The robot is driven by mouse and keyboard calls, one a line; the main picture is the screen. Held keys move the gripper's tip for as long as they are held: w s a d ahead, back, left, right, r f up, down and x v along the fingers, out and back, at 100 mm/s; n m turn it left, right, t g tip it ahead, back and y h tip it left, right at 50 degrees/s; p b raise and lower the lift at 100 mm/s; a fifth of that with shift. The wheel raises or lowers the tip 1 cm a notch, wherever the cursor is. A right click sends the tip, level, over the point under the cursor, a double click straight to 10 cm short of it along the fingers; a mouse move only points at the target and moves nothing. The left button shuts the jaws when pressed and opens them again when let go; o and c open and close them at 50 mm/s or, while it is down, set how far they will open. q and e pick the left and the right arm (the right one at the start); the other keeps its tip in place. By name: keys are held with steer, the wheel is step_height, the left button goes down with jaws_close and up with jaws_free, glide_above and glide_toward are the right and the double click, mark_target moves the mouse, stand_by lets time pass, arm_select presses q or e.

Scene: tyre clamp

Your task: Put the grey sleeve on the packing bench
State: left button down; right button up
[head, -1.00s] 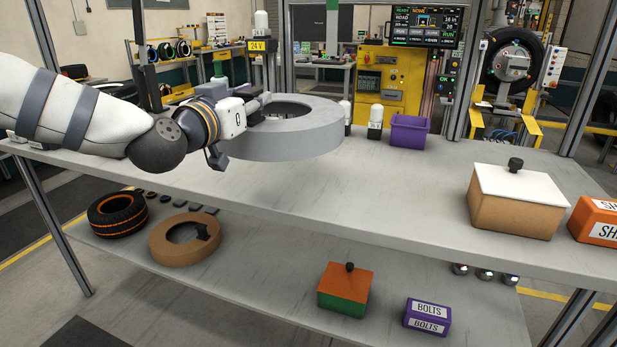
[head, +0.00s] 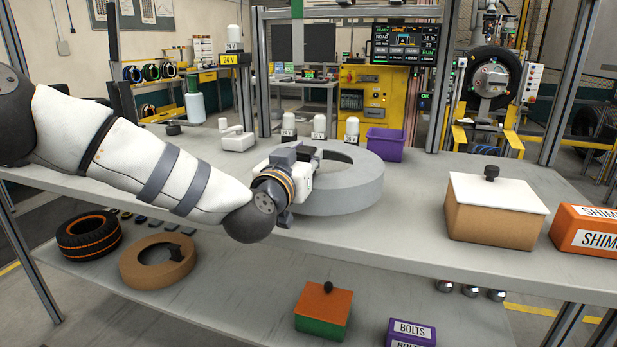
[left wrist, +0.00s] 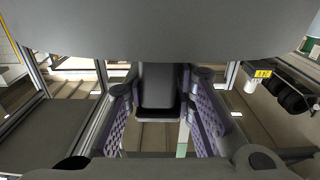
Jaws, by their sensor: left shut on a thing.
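A thick grey ring, which I take to be the grey sleeve (head: 362,187), is at the upper bench surface, left of its middle in the head view. My left gripper (head: 302,172) is shut on the ring's near left side; its fingertips are mostly hidden by the wrist. In the left wrist view my left gripper's purple-padded fingers (left wrist: 160,112) stand on either side of a dark grey part. The ring lies flat, over or on the grey bench top (head: 400,225); I cannot tell whether it touches. My right gripper is out of view.
Behind the ring stand several white-capped posts (head: 351,130) and a purple bin (head: 384,144). A white-lidded brown box (head: 493,210) and an orange SHIMS box (head: 588,232) stand at right. The lower shelf holds a tyre (head: 88,235) and brown ring (head: 157,262). Bench between ring and brown box is clear.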

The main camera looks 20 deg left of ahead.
arm_select(q)
steer(key=f, duration=0.3)
steer(key=shift+w+d+f, duration=0.1)
steer(key=shift+d+f, duration=0.1)
steer(key=shift+f, duration=0.15)
steer(key=shift+r, duration=0.1)
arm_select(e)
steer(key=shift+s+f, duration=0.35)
arm_select(q)
steer(key=c, duration=1.3)
jaws_free()
steer(key=shift+c, duration=0.2)
